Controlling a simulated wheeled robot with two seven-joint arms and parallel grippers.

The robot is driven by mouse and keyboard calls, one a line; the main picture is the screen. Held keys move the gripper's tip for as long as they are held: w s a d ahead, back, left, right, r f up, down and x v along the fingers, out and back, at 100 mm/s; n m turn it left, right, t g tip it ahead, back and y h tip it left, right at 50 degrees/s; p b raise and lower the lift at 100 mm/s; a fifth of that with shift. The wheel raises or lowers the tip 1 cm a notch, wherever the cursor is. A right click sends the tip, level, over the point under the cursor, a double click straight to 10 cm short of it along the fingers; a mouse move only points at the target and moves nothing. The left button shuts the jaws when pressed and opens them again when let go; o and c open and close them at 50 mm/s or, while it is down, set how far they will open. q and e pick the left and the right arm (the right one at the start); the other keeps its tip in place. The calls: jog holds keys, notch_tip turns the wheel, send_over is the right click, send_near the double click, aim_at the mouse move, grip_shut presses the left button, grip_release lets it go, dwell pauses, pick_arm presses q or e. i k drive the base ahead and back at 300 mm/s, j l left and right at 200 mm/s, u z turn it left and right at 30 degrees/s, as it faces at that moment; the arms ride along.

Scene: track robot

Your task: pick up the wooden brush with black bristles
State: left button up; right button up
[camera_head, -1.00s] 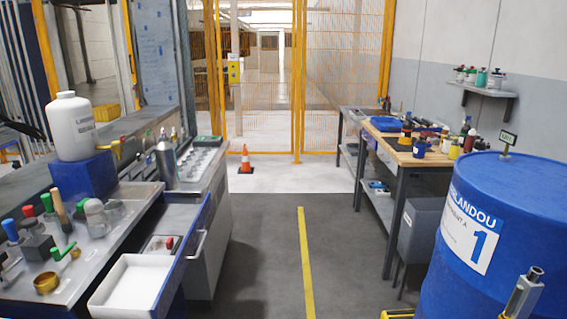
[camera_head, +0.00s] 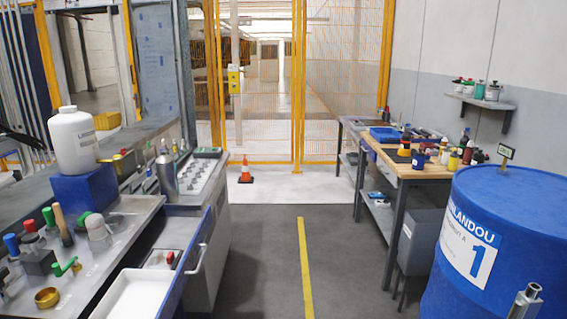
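I cannot make out a wooden brush with black bristles for certain. A tan wooden handle (camera_head: 62,225) stands upright on the left metal bench among green, red and blue knobbed tools; its lower end is too small to tell. The wooden workbench (camera_head: 405,172) on the right carries many small items, among them dark ones too small to identify.
A blue drum (camera_head: 450,285) stands close on the right. On the left, an open drawer (camera_head: 196,258) juts toward the aisle. The grey floor between is clear along the yellow line (camera_head: 305,270). An orange cone (camera_head: 246,170) stands farther back, before a mesh fence.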

aim_at(65, 235)
jog(key=u, duration=1.3)
